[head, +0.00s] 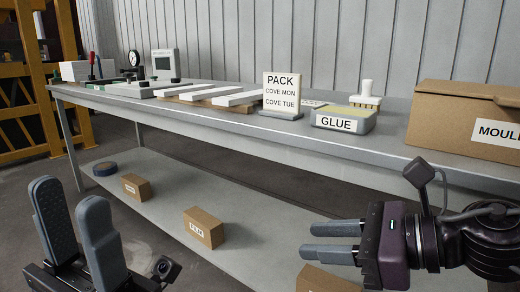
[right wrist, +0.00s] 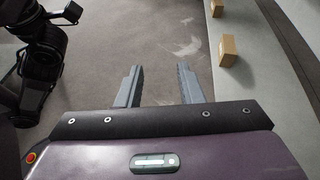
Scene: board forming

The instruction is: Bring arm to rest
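My left gripper (head: 70,192) is at the lower left of the head view, in front of the bench. Its two grey fingers point up, stand apart and hold nothing. My right gripper (head: 306,241) is at the lower right of the head view, in front of the bench's lower shelf, with its fingers pointing left. In the right wrist view the fingers of the right gripper (right wrist: 156,72) are apart with bare floor showing between them. It touches nothing that I can see.
The grey bench (head: 250,123) carries a PACK sign (head: 281,95), a GLUE tray (head: 343,121), white boards (head: 210,92) and a MOULD-marked carton (head: 455,115). Its lower shelf (head: 165,185) holds small brown boxes (head: 204,228) and a dark blue roll (head: 105,168). Floor between the grippers is clear.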

